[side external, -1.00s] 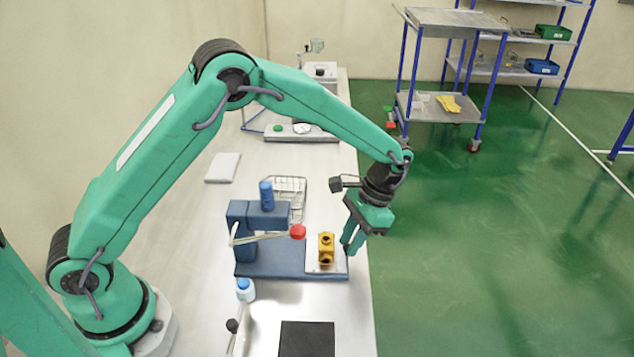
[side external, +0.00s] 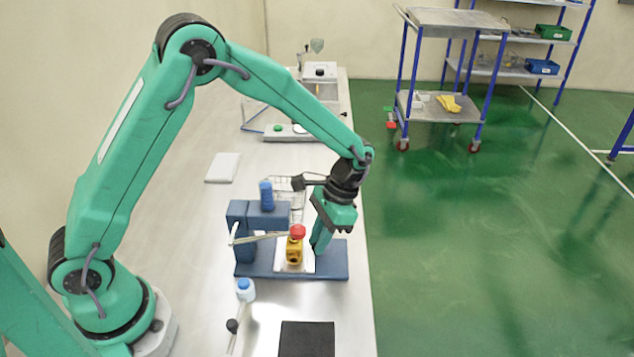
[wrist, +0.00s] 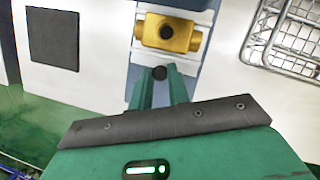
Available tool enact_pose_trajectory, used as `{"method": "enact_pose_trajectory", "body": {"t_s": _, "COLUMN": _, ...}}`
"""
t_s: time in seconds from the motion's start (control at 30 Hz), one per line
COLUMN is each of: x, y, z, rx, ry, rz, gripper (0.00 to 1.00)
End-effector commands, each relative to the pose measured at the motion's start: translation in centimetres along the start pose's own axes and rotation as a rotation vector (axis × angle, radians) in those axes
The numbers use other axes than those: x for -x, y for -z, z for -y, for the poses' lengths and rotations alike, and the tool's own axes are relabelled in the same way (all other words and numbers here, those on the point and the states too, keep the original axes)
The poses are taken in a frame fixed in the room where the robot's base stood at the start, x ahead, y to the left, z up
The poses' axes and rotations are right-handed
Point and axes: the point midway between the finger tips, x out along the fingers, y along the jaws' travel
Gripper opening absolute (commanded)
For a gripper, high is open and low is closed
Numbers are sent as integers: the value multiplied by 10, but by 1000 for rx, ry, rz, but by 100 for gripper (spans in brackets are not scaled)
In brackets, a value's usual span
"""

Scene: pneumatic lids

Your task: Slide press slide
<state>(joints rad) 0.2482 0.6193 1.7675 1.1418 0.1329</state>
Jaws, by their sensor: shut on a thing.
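A yellow valve body (side external: 294,254) sits on a pale sliding plate (side external: 308,264) on the blue press base (side external: 335,262). The red knob (side external: 298,231) of the press lever appears right above the valve body in the side view; I cannot tell whether they touch. My gripper (side external: 316,251) is low at the plate's right side. In the wrist view, the fingers are shut on a dark round knob (wrist: 160,72) at the plate's near edge. The valve body (wrist: 168,32) lies just beyond the fingertips there, with a dark round opening facing up.
A black pad (side external: 307,340) lies at the bench's near end. A wire basket (wrist: 285,35) stands behind the press. A white-and-blue bottle (side external: 245,290) and a dark-knobbed lever (side external: 232,325) are at the press's front left.

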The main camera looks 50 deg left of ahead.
Motion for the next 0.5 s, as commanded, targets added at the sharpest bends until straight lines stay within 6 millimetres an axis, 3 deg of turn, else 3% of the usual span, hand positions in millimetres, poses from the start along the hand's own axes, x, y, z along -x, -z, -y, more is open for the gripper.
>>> {"method": "enact_pose_trajectory", "body": {"t_s": 0.13, "x": -3, "y": -10, "z": 2, "rx": -2, "ry": -4, "rz": 3, "gripper": 0}}
{"method": "enact_pose_trajectory", "body": {"t_s": 0.43, "x": -4, "y": -11, "z": 2, "rx": -5, "ry": -4, "rz": 7, "gripper": 0}}
{"method": "enact_pose_trajectory", "body": {"t_s": 0.47, "x": -4, "y": -11, "z": 1, "rx": -5, "ry": -4, "rz": 7, "gripper": 21}}
{"method": "enact_pose_trajectory", "body": {"t_s": 0.5, "x": -4, "y": -11, "z": 2, "rx": -5, "ry": -4, "rz": 8, "gripper": 29}}
